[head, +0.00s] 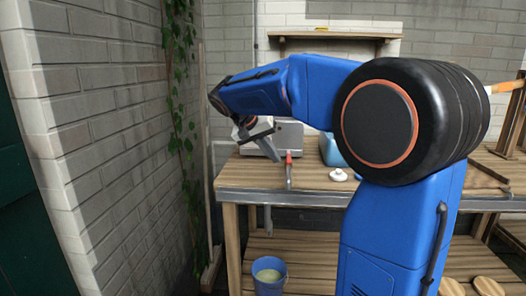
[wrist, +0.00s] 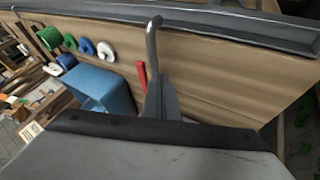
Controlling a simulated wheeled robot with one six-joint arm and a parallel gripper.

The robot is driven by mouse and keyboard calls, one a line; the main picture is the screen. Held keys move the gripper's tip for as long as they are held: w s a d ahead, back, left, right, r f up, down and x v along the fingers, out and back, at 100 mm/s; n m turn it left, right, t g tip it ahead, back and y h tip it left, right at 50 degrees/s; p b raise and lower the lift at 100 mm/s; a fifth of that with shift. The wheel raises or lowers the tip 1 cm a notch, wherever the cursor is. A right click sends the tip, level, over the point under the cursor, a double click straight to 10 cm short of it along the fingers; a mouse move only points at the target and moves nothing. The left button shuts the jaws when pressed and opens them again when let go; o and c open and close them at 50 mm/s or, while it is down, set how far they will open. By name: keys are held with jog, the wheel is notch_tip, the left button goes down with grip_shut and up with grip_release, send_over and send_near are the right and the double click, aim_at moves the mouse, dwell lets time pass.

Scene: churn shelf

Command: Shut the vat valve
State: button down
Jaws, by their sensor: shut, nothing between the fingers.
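A grey-white box-shaped vat (head: 290,136) stands at the back left of the bench, partly behind my gripper. A small red valve handle (head: 288,158) stands upright in front of it, above a grey spout (head: 289,181). In the wrist view the red handle (wrist: 142,85) shows just left of my fingers, and the grey hooked spout (wrist: 152,45) rises beyond them. My gripper (head: 274,156) is shut and empty, a little left of the handle in the head view. It also shows in the wrist view (wrist: 161,85). I cannot tell whether it touches the handle.
The wooden bench (head: 320,180) has a blue container (head: 331,151) and a white round lid-like piece (head: 338,175) to the right. A blue bucket (head: 270,287) with pale contents stands below. A brick wall (head: 110,120) with ivy closes off the left.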

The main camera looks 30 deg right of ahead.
aim_at(289, 161)
jog(key=shift+s+d, duration=0.45)
jog(key=shift+d, duration=0.3)
jog(key=shift+s+d, duration=0.1)
jog(key=s+d+n+t, duration=0.1)
jog(key=s+n+t, duration=0.1)
jog(key=n, duration=0.1)
jog(key=shift+d+n+y, duration=0.3)
jog(key=shift+d, duration=0.05)
jog(key=d+n+t+y, duration=0.2)
jog(key=d+n, duration=0.3)
jog(key=d, duration=0.4)
jog(key=shift+s+d+n+t, duration=0.3)
jog(key=shift+t, duration=0.3)
jog(key=shift+d, duration=0.1)
dwell(0.7)
